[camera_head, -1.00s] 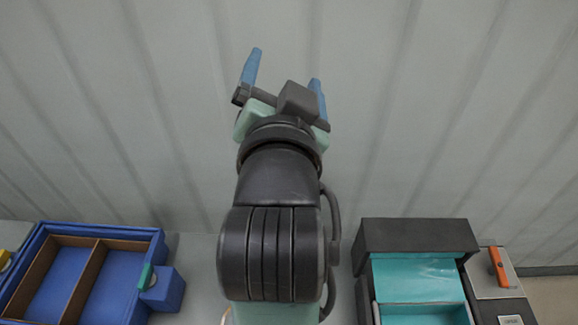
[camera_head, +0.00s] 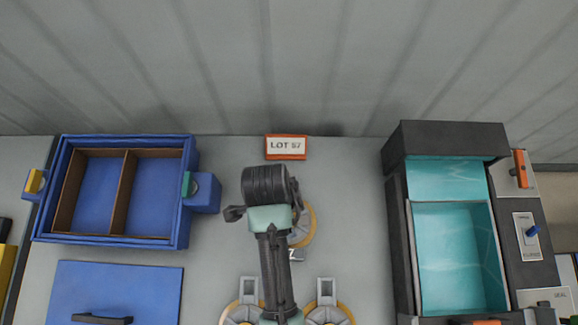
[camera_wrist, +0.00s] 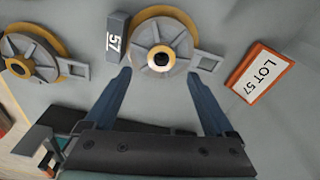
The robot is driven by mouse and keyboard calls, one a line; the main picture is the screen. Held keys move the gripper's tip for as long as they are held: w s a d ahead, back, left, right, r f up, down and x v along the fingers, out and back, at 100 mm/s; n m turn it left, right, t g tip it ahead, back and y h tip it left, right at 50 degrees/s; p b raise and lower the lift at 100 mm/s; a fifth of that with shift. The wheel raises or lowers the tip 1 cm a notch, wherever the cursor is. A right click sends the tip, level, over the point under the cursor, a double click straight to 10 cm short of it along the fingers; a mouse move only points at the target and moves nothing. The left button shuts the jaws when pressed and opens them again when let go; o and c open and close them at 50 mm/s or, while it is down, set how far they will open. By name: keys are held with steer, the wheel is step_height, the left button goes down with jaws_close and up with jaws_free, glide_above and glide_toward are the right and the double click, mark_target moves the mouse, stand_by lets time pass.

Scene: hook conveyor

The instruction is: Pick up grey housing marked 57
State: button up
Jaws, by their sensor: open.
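A round grey housing (camera_wrist: 175,30) with a yellow rim, a dark-centred hub and a square loop tab lies on the grey table in the wrist view. A small grey block marked 57 (camera_wrist: 117,38) stands beside it. In the head view this housing (camera_head: 308,222) is partly hidden behind my arm, and its block (camera_head: 297,255) shows only a 7. My gripper (camera_wrist: 158,75) is open and empty. Its two blue fingers point at the housing's near edge, one towards each side. I cannot tell their height above it. In the head view the fingers are hidden.
A LOT 57 sign (camera_head: 286,147) stands at the back. Two similar housings (camera_head: 243,308) (camera_head: 326,312) lie at the front. A blue divided box (camera_head: 188,165) and blue lid (camera_head: 120,287) are left; a dark bin with a teal inside (camera_head: 447,140) is right.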

steer(key=shift+w+d+f+p, duration=0.1)
steer(key=shift+f+p, duration=0.25)
steer(key=shift+f, duration=1.15)
steer(key=shift+d+f+p, duration=0.1)
steer(key=shift+f+p, duration=0.2)
steer(key=shift+f, duration=1.15)
jaws_close()
